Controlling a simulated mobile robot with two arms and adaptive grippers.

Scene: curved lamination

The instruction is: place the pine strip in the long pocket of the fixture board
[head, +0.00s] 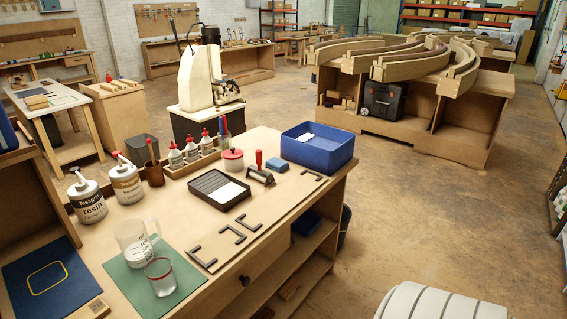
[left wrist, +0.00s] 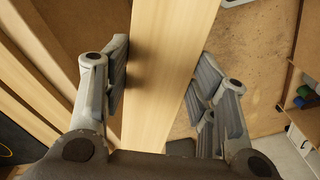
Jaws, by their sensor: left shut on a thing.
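The pine strip (left wrist: 172,40) is a long pale plank running from the top to the bottom of the left wrist view. My left gripper (left wrist: 163,82) is shut on it, one finger along each long edge. The fixture board (head: 283,204) lies along the front edge of the workbench in the head view. Dark corner and bracket pieces on it mark its pockets; the long pocket appears to be the wide span toward its right end, and no strip lies there. Neither gripper shows in the head view, and my right gripper is in no frame.
Behind the board stand a black tray (head: 215,189), a roller (head: 262,174) and a blue bin (head: 318,147). A jug (head: 134,243) and a glass (head: 160,277) are on a green mat at left. Curved laminated pieces (head: 412,66) rest on a far bench. Open floor lies to the right.

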